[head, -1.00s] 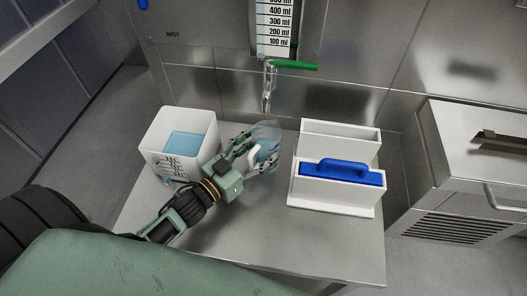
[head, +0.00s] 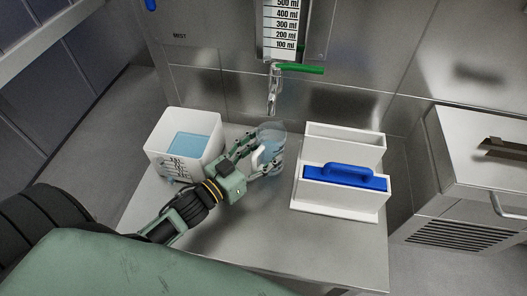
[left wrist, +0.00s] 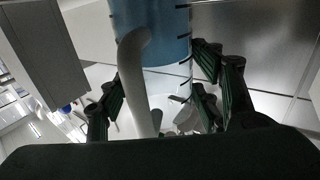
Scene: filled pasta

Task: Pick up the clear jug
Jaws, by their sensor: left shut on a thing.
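The clear jug (head: 271,139) stands upright in the head view, below the tap, with bluish water inside and a white handle. My left gripper (head: 258,160) is shut on the jug's handle. In the left wrist view the jug's blue water (left wrist: 160,35) fills the top middle. The pale handle (left wrist: 137,80) runs down between the dark fingers of my left gripper (left wrist: 160,95). Whether the jug's base touches the steel counter is hard to tell. My right gripper is not in view.
A white container of blue water (head: 186,147) stands left of my gripper. A white holder with a blue-handled block (head: 342,179) stands to the right. A tap with a green lever (head: 299,69) and a scaled gauge (head: 287,28) are above. The front of the steel counter (head: 262,225) is clear.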

